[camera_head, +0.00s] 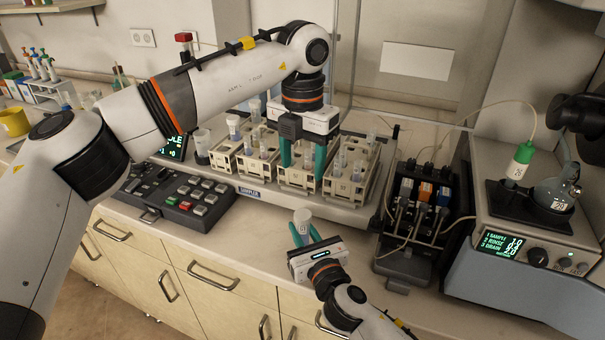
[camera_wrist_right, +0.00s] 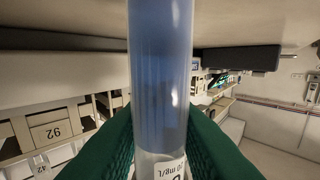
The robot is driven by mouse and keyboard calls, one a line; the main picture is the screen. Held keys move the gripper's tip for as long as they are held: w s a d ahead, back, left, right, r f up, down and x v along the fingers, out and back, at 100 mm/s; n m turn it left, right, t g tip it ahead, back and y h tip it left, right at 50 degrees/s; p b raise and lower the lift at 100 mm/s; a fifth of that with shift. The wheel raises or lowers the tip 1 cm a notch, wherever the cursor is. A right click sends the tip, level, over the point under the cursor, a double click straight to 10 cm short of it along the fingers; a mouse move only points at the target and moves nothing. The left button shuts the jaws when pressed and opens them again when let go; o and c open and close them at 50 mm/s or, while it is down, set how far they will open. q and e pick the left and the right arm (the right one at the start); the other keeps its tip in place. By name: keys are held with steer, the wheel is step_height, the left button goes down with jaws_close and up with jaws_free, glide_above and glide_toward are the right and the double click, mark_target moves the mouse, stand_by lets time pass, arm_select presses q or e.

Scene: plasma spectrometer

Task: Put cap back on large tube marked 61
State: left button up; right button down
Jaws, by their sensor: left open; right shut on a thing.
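My right gripper (camera_head: 303,238) is shut on a large clear tube (camera_head: 303,228), held roughly upright in front of the sampler racks. In the right wrist view the tube (camera_wrist_right: 160,70) stands between the green fingers, with a bluish upper part and a white label low down. The label is cut off, so I cannot read 61. My left gripper (camera_head: 303,160) points down over the middle racks, its green fingers open and apart. I see nothing clearly held between them. I cannot make out a loose cap, nor tell whether the held tube has one.
Beige racks (camera_head: 297,178) with several tubes stand on the sampler tray (camera_head: 335,208). A keypad (camera_head: 178,200) lies to the left. A pump unit (camera_head: 415,225) and the spectrometer box (camera_head: 500,262) with a glass flask stand to the right. Bare counter lies in front of the tray.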

steer(key=c, duration=1.1)
jaws_free()
steer(key=shift+s, duration=0.1)
steer(key=v, duration=1.1)
steer(key=shift+s+d+b, duration=0.2)
steer(key=shift+s+b, duration=0.15)
steer(key=shift+b, duration=0.05)
steer(key=shift+s+f, duration=0.1)
steer(key=shift+f, duration=0.05)
